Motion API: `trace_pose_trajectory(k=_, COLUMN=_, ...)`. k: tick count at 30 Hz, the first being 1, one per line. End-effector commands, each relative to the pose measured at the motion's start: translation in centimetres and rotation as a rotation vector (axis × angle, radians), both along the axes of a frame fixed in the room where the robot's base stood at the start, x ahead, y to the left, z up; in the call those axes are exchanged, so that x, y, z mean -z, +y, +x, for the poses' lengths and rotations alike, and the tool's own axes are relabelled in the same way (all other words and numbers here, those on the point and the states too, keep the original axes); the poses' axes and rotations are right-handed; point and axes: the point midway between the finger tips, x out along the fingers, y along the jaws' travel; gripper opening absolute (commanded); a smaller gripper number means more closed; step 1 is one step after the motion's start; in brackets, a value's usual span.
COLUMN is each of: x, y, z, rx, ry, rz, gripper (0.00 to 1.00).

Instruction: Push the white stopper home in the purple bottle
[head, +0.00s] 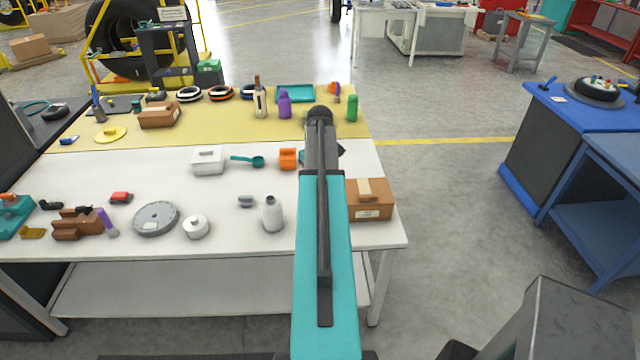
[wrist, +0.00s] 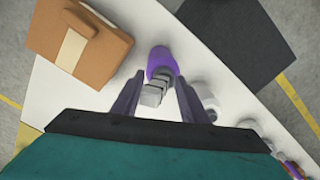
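In the wrist view, a purple bottle (wrist: 162,62) stands on the white table, beyond my fingers. A pale grey-white, stepped stopper (wrist: 152,93) shows at its near end, in line with it. How deep the stopper sits cannot be told. My gripper (wrist: 159,75) is open, with its two dark fingers apart on either side of the stopper and bottle top. A gap shows on the right; contact on the left is unclear. In the head view my teal arm hides this bottle and the gripper's fingers. Another purple bottle (head: 285,106) stands on the yellow mat at the back.
A brown box (head: 370,200) lies beside the bottle, also large in the wrist view (wrist: 78,42). A white bottle (head: 272,215) stands on the other side, with a small grey piece (head: 245,201) near it. The table's front edge (head: 200,254) is close.

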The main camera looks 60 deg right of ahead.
Motion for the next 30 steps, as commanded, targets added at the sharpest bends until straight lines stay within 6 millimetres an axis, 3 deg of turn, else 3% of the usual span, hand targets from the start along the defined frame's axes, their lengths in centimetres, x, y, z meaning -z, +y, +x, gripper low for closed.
trace_pose_trajectory(k=11, x=-1.1, y=0.0, z=0.0, rx=0.000, ry=0.000, rz=0.000, gripper=0.40)
trace_pose_trajectory(k=30, x=-7.7, y=-0.1, z=0.0, rx=0.000, ry=-0.001, rz=-0.002, gripper=0.40)
